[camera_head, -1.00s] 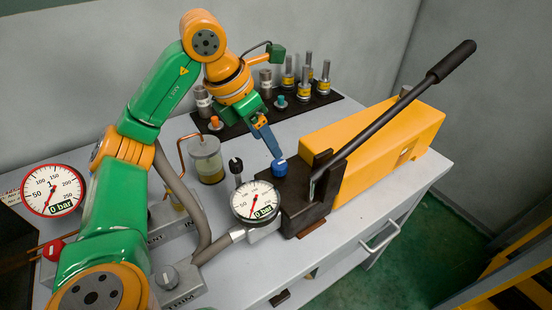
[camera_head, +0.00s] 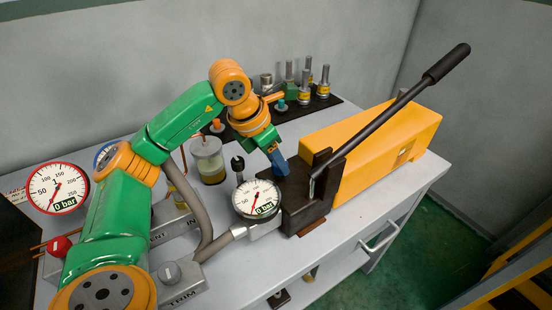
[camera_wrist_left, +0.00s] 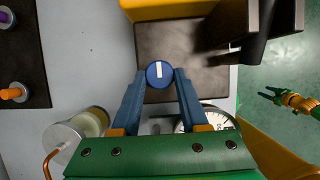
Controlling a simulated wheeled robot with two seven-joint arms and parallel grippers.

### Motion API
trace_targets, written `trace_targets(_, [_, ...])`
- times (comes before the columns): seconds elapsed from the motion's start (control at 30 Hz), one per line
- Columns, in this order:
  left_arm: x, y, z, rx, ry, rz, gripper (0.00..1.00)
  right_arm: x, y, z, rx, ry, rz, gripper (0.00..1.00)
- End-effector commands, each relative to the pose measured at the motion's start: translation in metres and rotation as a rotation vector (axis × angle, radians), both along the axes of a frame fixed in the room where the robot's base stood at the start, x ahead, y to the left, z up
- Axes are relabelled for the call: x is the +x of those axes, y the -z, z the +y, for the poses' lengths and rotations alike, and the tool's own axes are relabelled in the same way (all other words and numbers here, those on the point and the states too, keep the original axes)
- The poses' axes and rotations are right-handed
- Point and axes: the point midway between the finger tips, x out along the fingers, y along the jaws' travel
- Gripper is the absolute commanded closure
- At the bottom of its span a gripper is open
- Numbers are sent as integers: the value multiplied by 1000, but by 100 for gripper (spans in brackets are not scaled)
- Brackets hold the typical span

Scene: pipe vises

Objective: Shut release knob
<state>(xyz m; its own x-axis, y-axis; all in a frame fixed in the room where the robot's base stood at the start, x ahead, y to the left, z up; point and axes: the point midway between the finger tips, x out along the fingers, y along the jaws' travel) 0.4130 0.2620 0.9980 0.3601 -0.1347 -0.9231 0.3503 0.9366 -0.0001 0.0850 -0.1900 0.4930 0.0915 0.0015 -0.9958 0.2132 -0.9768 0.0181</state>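The blue release knob (camera_wrist_left: 160,74) is round with a white line that runs up and down in the left wrist view. It is on the dark block (camera_head: 302,208) at the near end of the yellow pump. My left gripper (camera_wrist_left: 161,76) has one blue finger on each side of the knob, with the fingertips level with it. I cannot tell if both fingers press on it. In the head view the left gripper (camera_head: 279,170) points down at the knob and largely hides it. My right gripper (camera_wrist_left: 268,96) is small at the right of the left wrist view, its fingers apart and empty.
A pressure gauge (camera_head: 257,199) reading 0 bar and a black-topped knob (camera_head: 238,166) stand close to the left gripper. The long pump handle (camera_head: 392,115) slants up to the right. Several fittings (camera_head: 305,85) stand on a black mat behind. A glass reservoir (camera_head: 208,160) is to the left.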

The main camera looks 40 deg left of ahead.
Motion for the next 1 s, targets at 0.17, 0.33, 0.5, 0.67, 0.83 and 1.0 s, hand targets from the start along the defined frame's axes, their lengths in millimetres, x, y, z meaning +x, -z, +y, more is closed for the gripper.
trace_targets(0.17, [0,0,0,0,2,1,100,1,0,0,0,0,-1,50])
trace_targets(0.33, [0,0,1,0,36,2,100,1,-3,1,2,1,-2,50])
trace_targets(0.5, [1,-1,1,-1,129,2,100,1,-8,2,3,1,-1,50])
trace_targets(0.67, [1,-2,2,-1,265,4,100,1,-17,2,3,1,-1,50])
trace_targets(0.83, [2,-3,3,-2,427,4,100,1,-28,2,3,1,-1,50])
trace_targets(1.0, [3,-4,4,-3,589,3,100,1,-41,2,3,1,-1,50])
